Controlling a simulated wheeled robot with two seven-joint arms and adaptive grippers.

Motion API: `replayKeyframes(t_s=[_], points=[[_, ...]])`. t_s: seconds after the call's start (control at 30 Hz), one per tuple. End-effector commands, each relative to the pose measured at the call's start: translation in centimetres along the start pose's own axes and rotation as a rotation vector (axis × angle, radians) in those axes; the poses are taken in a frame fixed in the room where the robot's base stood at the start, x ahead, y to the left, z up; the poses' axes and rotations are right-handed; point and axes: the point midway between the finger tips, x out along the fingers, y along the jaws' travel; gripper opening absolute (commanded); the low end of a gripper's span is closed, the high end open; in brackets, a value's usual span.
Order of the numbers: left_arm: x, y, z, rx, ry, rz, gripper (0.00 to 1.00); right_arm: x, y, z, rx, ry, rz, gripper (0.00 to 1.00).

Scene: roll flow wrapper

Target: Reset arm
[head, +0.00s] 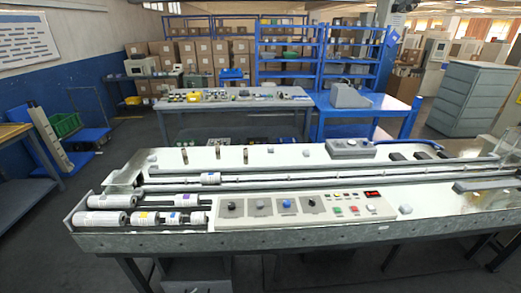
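Neither of my arms or grippers shows in the head view. The flow wrapper (250,239) stands in front of me as a long metal bench. Its control panel (290,211) has several knobs, several buttons and a small red display. Several white rolls (111,201) lie in the tray at the left end of the bench, some with coloured labels. One more white roll (210,179) lies on the long rail behind the panel.
Behind are a cluttered worktable (240,103), a blue table (362,117) and shelves of cardboard boxes. Grey cabinets (473,98) stand at right. Open floor lies left of the bench.

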Motion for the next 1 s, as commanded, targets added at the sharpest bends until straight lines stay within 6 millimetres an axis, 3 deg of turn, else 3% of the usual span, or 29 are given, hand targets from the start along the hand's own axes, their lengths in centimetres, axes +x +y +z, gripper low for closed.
replayKeyframes(t_s=[0.03, 0.2, 0.5, 0.8, 1.0], points=[[-0.9, 0.5, 2.1, -0.017, -0.049, -0.018, 0.78, -0.5, -0.1, 0.0, 0.000, -0.001, -0.002, 0.40], [-4.0, 2.1, 8.8, -0.058, -0.207, -0.066, 0.78, -1.2, -0.6, 0.3, 0.001, -0.004, -0.007, 0.40], [-10.7, 6.3, 19.1, -0.119, -0.483, -0.101, 0.78, -2.3, -1.7, 0.6, 0.004, -0.009, -0.018, 0.40], [-19.0, 12.0, 27.5, -0.180, -0.747, -0.080, 0.78, -3.3, -2.5, 0.2, 0.007, -0.007, -0.027, 0.40], [-23.9, 15.5, 31.1, -0.212, -0.884, -0.049, 0.78, -3.7, -2.4, 0.1, 0.006, -0.006, -0.026, 0.40]])
